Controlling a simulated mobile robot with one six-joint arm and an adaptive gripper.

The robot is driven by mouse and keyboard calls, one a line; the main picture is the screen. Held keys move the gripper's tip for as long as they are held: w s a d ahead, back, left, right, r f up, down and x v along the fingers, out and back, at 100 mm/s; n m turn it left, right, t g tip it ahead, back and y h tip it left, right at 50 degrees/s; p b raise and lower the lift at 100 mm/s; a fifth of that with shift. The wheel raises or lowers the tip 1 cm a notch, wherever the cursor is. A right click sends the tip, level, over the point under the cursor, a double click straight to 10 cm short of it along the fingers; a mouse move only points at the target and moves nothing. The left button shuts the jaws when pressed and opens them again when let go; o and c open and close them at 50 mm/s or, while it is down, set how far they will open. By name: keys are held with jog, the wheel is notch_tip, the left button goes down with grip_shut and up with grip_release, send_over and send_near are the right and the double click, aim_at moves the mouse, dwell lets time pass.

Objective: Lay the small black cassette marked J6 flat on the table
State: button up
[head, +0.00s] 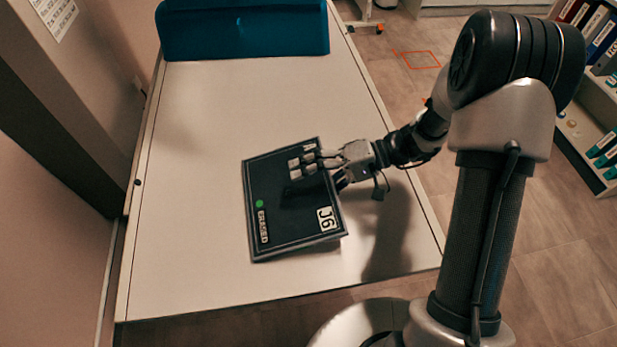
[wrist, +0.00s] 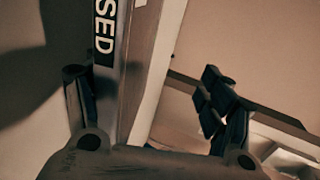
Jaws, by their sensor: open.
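The black cassette (head: 285,205) is over the near middle of the table (head: 190,130), its broad face up, with a J6 label, a green dot and the word ERASED. A shadow shows by its near right corner; I cannot tell whether it lies fully flat or its right side is a little raised. My gripper (head: 318,168) is open at the cassette's upper right edge, some finger pads over its face; the other finger is mostly hidden. In the wrist view the cassette (wrist: 130,75) passes between the open fingers, close to the left one and apart from the right.
A blue panel-like object (head: 245,30) stands at the table's far end. The table is bare left of and beyond the cassette. A wall is close on the left. A shelf with binders (head: 600,40) is at the right, across open floor.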

jog(key=v, duration=1.2)
dwell(0.7)
